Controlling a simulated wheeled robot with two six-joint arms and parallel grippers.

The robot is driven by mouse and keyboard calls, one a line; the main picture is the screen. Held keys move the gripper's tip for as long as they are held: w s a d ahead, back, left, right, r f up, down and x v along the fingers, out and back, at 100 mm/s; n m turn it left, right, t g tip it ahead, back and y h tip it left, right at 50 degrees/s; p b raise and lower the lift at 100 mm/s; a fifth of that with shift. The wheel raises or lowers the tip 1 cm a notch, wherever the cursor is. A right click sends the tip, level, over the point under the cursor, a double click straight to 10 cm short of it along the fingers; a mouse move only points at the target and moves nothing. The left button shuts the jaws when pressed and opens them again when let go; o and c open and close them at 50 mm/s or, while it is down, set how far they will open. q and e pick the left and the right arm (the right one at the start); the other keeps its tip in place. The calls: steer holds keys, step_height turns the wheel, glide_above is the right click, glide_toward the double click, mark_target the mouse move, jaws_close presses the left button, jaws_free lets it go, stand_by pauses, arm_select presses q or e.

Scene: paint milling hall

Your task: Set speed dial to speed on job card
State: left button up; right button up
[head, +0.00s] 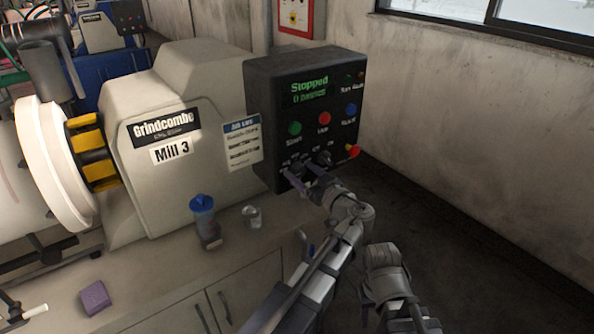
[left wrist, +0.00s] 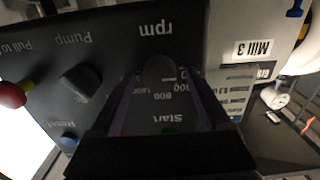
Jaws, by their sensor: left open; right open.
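The black control box (head: 305,75) carries a green "Stopped" display (head: 308,87). The speed dial (left wrist: 158,72), a dark round knob marked "rpm", shows upside down in the left wrist view, with numbers around it. My left gripper (head: 296,171) is open at the box's lower left. In the left wrist view its fingers (left wrist: 160,85) stand on either side of the knob, with gaps visible; contact is unclear. The dial's pointer setting is not readable. The job card (head: 242,143) hangs left of the box; its lines are too small to read.
The pump knob (left wrist: 80,82) sits beside the speed dial. Green start (head: 295,128), red stop (head: 324,118) and blue reset (head: 350,110) buttons sit above, a red emergency button (head: 353,151) lower right. A blue-lidded bottle (head: 204,222) and a small cup (head: 252,217) stand below.

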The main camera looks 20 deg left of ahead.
arm_select(q)
steer(key=shift+d, duration=0.1)
steer(key=c, duration=0.4)
jaws_close()
